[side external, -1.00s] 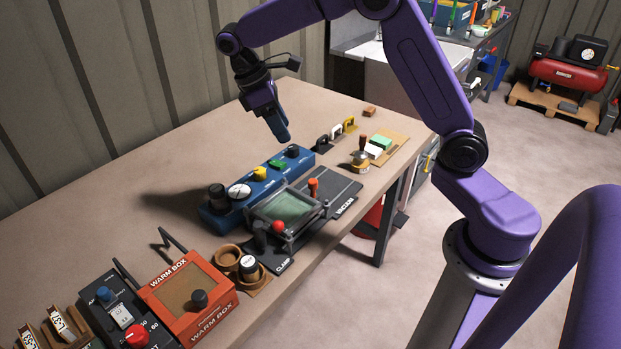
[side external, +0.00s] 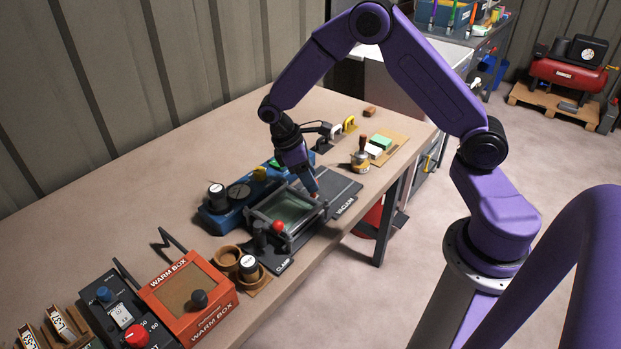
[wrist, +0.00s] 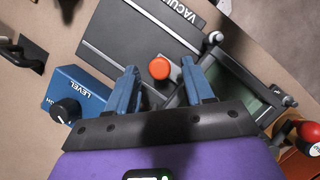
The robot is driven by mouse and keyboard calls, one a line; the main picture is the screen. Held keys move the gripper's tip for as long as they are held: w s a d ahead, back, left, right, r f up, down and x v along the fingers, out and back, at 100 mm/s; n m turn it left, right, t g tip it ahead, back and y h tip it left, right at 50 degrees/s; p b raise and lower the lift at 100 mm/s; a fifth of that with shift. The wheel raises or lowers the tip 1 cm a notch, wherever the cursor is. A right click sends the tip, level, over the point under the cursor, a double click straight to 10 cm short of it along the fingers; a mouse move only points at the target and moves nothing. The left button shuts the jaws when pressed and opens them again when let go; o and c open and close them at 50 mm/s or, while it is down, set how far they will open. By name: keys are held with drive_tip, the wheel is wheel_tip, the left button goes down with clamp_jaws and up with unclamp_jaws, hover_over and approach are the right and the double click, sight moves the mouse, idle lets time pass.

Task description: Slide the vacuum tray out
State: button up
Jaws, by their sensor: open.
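The vacuum tray (side external: 346,188) is a dark grey flat plate marked VACUUM, lying beside the clamp frame on the bench; it also shows in the wrist view (wrist: 143,40). An orange-red knob (wrist: 159,68) stands at the tray's edge by the frame. My gripper (wrist: 158,82) is open, with its blue fingers on either side of the knob and apart from it in the wrist view. The clamp frame (side external: 290,211) has a greenish panel and a red ball handle (side external: 277,226).
A blue control box (side external: 222,222) with knobs stands behind the frame. A steel-and-wood tool (side external: 361,160) and coloured blocks (side external: 380,143) sit right of the tray. An orange warm box (side external: 187,299) is at the front left. The bench's back left is bare.

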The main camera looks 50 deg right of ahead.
drive_tip(key=shift+s+d+f, duration=0.2)
drive_tip(key=shift+f, duration=0.4)
clamp_jaws()
drive_tip(key=d, duration=1.2)
drive_tip(key=shift+d, duration=0.25)
unclamp_jaws()
drive_tip(key=shift+a, duration=0.1)
drive_tip(key=v, duration=1.7)
drive_tip(key=shift+r, duration=0.25)
